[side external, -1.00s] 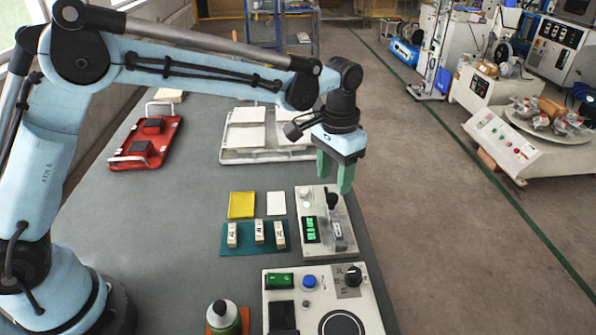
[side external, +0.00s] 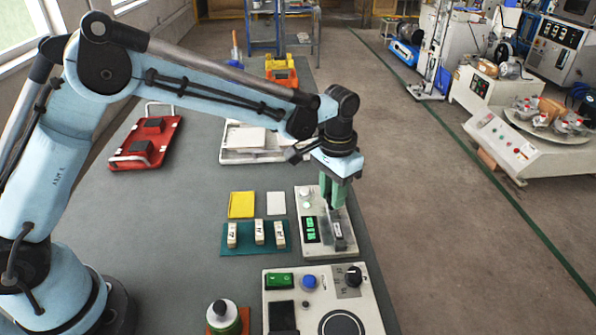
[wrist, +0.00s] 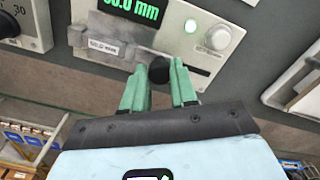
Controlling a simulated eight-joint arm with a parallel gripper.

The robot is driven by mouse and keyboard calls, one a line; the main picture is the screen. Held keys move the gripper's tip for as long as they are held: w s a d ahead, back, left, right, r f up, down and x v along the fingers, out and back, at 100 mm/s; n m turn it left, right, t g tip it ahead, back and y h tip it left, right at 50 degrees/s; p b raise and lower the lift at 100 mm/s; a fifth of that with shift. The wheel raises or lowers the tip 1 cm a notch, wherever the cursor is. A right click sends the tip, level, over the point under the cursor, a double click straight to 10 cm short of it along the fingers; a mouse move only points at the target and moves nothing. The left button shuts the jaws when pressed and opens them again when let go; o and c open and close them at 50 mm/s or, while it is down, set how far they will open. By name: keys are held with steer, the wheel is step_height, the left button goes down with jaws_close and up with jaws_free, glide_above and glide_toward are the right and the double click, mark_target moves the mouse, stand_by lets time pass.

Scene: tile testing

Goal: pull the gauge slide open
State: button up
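The gauge (side external: 309,249) is a pale box with a green-lit display (side external: 311,229) on the bench. Its slide has a black knob, hidden by my fingers in the side view. In the wrist view, the black knob (wrist: 160,70) sits between the two green fingers of my gripper (wrist: 159,76), with no clear gap on either side. My gripper (side external: 333,203) is down over the gauge and appears shut on the knob. The wrist view also shows the gauge's slot, a small label (wrist: 103,46) and part of the display (wrist: 133,10).
A control box (side external: 275,307) with a dial stands near the gauge. A teal mat (side external: 235,250) with several small blocks, a yellow pad (side external: 241,204) and a white card (side external: 276,203) lie to its left. A red tray (side external: 125,163) and white tray (side external: 232,157) lie farther back.

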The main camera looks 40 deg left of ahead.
steer(key=shift+c, duration=1.4)
steer(key=shift+w+a, duration=0.5)
steer(key=shift+a, duration=0.05)
steer(key=shift+w+a, duration=0.6)
steer(key=shift+w, duration=0.05)
steer(key=o, duration=0.9)
steer(key=shift+c, duration=0.2)
